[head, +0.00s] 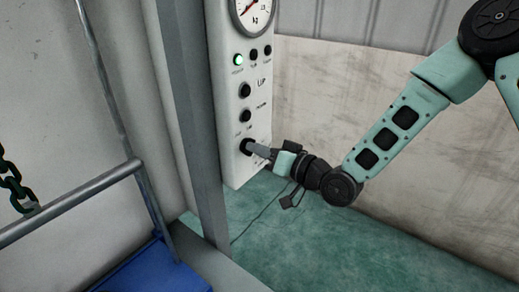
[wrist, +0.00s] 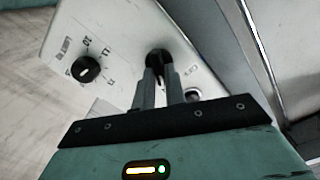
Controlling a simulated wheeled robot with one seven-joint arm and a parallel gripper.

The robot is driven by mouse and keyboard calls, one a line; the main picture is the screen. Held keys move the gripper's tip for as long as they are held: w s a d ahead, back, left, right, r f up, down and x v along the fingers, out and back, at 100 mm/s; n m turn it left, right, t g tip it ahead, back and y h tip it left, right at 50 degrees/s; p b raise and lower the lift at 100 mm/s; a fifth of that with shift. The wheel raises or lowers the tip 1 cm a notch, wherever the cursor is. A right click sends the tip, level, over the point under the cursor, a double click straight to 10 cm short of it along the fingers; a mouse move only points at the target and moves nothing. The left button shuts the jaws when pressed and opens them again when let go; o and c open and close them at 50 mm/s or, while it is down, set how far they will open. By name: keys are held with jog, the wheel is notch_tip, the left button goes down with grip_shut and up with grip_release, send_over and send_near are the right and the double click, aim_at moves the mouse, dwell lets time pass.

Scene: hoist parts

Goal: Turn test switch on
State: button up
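The control box (head: 232,172) is a tall pale panel with a gauge, a lit green lamp, and black buttons. The switch I take as the test switch (head: 245,146) is a round black knob low on its front. In the wrist view the black knob (wrist: 158,57) has small lettering beside it that looks like OFF. My gripper (head: 258,150) reaches it from the right. In the wrist view my gripper (wrist: 158,76) has two grey fingers close together, tips at the knob, apparently pinching its middle. The fingers hide the knob's handle, so its setting is unclear.
A second black knob (wrist: 86,69) with a white pointer and number marks sits beside it. A grey post (head: 190,110) stands left of the box. A metal rail (head: 70,203), dark chain (head: 18,185) and blue surface (head: 150,272) are farther left. Green floor (head: 300,235) lies below.

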jog(key=o, duration=0.4)
jog(key=shift+c, duration=0.2)
jog(key=p+v, duration=0.6)
jog(key=v, duration=1.1)
jog(key=shift+s, duration=0.2)
jog(key=shift+d+f, duration=0.1)
jog(key=shift+d, duration=0.05)
